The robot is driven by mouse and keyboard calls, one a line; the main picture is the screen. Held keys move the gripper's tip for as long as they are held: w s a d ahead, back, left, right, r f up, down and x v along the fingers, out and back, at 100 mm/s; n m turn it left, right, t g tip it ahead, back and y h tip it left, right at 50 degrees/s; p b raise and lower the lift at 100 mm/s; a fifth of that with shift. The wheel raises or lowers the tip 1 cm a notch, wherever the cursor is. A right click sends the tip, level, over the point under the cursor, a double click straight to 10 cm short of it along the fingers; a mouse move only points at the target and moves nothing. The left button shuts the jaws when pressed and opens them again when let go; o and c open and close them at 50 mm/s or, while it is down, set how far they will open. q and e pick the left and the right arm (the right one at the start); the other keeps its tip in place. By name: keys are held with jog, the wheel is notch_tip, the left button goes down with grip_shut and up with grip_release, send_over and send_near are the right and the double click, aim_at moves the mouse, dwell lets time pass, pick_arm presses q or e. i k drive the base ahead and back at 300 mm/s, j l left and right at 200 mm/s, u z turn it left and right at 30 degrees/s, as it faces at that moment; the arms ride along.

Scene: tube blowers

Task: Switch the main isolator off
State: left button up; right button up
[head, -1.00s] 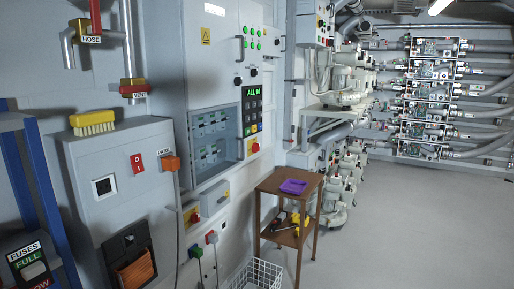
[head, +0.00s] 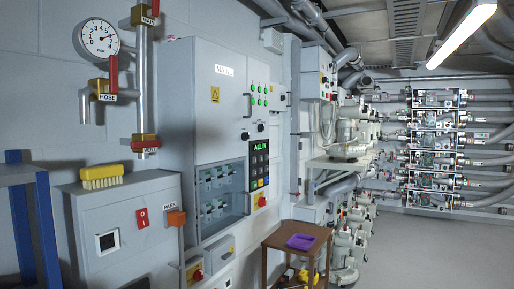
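A tall grey cabinet (head: 180,120) stands on the left wall, with green lights, a dark "ALL IN" panel (head: 259,165) and a windowed door (head: 221,197). A red-on-yellow rotary switch (head: 262,200) sits below the panel. Another red-on-yellow rotary switch (head: 196,273) is on a small grey box below the cabinet, near the bottom edge. Neither of my grippers is in view.
A brown side table (head: 290,240) with a purple tray (head: 301,242) stands right of the cabinet. Pipes with a gauge (head: 100,38) and valves are at upper left. A blue frame (head: 44,225) is at far left. Clear floor (head: 425,245) lies at right.

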aim_at(262, 201)
jog(key=u, duration=0.2)
jog(key=i+l+u, duration=0.3)
jog(key=u, duration=0.15)
jog(key=i+l+u, duration=0.25)
jog(key=l+u, duration=0.15)
